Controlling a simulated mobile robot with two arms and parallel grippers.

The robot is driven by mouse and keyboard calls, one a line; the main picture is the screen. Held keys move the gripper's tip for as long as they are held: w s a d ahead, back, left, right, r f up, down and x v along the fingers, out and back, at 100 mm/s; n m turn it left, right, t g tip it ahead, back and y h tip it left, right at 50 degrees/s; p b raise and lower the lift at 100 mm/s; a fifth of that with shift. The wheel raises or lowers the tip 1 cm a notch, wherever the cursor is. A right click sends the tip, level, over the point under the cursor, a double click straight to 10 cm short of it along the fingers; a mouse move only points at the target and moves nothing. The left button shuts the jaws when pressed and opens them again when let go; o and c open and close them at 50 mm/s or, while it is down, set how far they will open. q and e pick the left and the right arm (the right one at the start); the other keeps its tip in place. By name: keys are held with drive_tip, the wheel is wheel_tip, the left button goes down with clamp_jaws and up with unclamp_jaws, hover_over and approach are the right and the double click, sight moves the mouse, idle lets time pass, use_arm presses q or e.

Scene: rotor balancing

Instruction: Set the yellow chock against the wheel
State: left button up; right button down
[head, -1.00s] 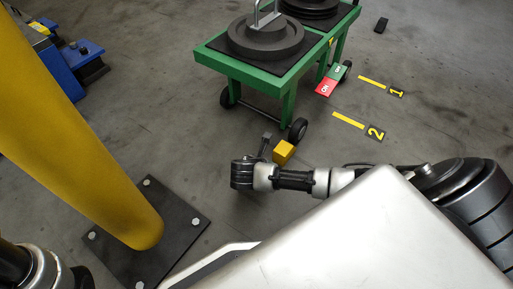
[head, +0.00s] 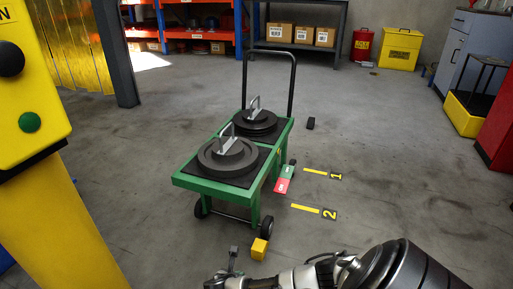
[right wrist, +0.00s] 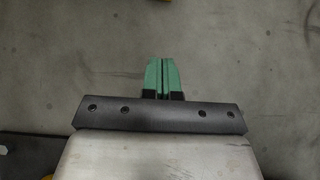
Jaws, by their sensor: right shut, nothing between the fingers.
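The yellow chock (head: 260,249) is a small block on the floor at the front right of the green cart (head: 188,183). It sits close beside the cart's black front-right wheel (head: 267,226); I cannot tell whether they touch. My right arm comes in at the bottom of the head view, its end just left of and nearer than the chock. Its fingertips are not clear there. In the right wrist view my right gripper (right wrist: 163,76) has its green fingers shut and empty over bare floor. My left gripper is out of view.
Two dark rotors with handles (head: 228,160) rest on the cart. A red and green card (head: 285,179) and yellow floor strips marked 1 and 2 (head: 314,209) lie right of it. A yellow post with buttons (head: 40,200) stands left. Floor around the cart is mostly clear.

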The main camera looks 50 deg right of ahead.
drive_tip(key=s+a+r+m+y+p, duration=0.2)
drive_tip(key=s+r+m+p, duration=0.3)
drive_tip(key=p, duration=0.9)
drive_tip(key=s+a+r+m+g+y+p, duration=0.1)
drive_tip(key=s+a+r+m+y+p, duration=0.2)
drive_tip(key=s+p, duration=0.7)
wheel_tip(320, 180, up, 3)
drive_tip(key=m+p, duration=0.2)
drive_tip(key=p, duration=0.2)
drive_tip(key=shift+r+m+g+y+p, duration=0.15)
drive_tip(key=shift+m+g+y+p, duration=0.15)
drive_tip(key=shift+y+p, duration=0.1)
